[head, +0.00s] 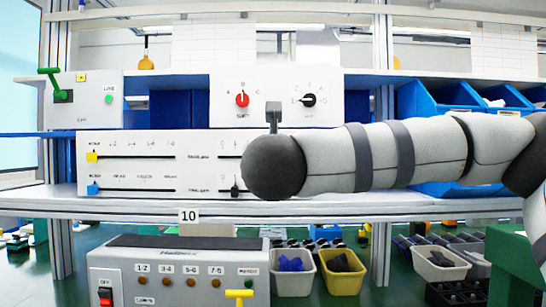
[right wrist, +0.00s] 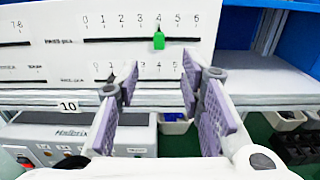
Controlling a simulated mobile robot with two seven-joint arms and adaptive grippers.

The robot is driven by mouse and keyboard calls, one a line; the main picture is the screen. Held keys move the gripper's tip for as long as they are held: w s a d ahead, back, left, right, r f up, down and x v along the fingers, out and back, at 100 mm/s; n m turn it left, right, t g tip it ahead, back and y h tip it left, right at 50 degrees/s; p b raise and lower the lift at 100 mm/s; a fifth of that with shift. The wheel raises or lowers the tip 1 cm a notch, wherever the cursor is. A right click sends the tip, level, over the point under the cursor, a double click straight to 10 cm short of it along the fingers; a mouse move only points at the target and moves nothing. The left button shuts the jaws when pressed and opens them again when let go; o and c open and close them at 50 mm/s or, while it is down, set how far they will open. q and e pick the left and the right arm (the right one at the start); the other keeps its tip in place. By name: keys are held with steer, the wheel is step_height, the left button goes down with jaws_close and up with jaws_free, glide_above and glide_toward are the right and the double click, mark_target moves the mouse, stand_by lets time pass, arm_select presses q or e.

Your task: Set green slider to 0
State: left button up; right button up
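The green slider (right wrist: 158,41) stands at 4 on the upper 0-to-6 scale, as the right wrist view shows. In the head view it is hidden behind my right arm. My right gripper (right wrist: 160,80) is open and empty. Its purple-padded fingers are wide apart, with their tips below the green slider in the picture and apart from it. In the head view my right arm crosses the front of the slider panel (head: 120,140) and its fingers cannot be seen. My left gripper is not in view.
The lower right scale has a black slider (head: 235,187) near its left end. Yellow (head: 92,157) and blue (head: 93,189) sliders sit at the left. Red (head: 242,100) and black (head: 308,100) knobs are above. A grey switch box (head: 180,265) stands below the shelf edge.

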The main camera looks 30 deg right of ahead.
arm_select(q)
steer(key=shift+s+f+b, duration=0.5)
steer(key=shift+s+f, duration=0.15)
arm_select(e)
steer(key=x, duration=1.1)
steer(key=shift+w+r, duration=0.4)
steer(key=shift+d, duration=0.15)
jaws_close()
